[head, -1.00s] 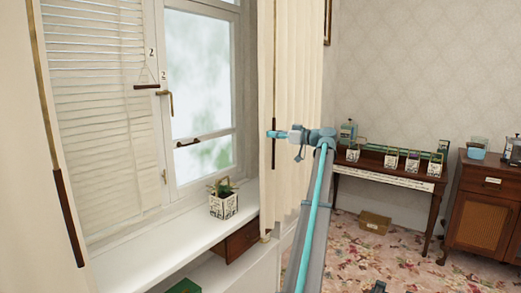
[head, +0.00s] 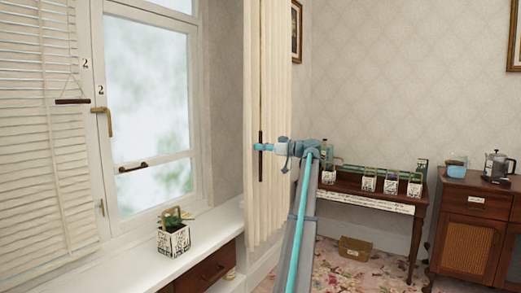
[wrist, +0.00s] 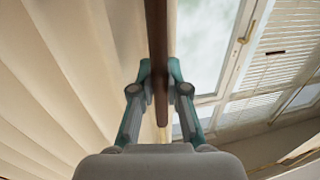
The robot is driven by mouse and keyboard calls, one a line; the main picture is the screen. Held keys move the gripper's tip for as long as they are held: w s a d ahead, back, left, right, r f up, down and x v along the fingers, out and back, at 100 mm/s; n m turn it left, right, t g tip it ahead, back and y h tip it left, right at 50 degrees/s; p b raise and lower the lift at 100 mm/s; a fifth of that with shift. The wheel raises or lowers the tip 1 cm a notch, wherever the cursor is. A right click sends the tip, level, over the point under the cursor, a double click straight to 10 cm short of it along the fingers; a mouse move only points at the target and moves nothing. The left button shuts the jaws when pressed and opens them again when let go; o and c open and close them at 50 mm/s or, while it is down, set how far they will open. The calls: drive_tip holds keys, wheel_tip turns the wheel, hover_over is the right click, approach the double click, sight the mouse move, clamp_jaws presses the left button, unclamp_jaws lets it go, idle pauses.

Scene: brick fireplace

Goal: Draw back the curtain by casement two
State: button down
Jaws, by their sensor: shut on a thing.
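Casement two (head: 150,95) is the tall window marked with a "2", with a brass handle (head: 107,118) and a dark lower bar. The cream pleated curtain (head: 281,100) hangs bunched to the right of it, clear of the glass. A dark brown pull rod (head: 261,172) hangs along the curtain's edge. My gripper (head: 262,147) is shut on this rod. In the wrist view, my gripper's teal fingertips (wrist: 158,75) close around the rod (wrist: 157,30), with the curtain pleats to the left and the window to the right.
A potted plant (head: 173,235) stands on the white sill (head: 120,255), below the window. At the right stand a desk (head: 385,200) with several small pots and a cabinet (head: 475,235). A box (head: 355,248) lies on the floor.

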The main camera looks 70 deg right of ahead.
drive_tip(key=c, duration=1.2)
unclamp_jaws()
drive_tip(key=shift+o, duration=0.2)
drive_tip(key=s, duration=1.2)
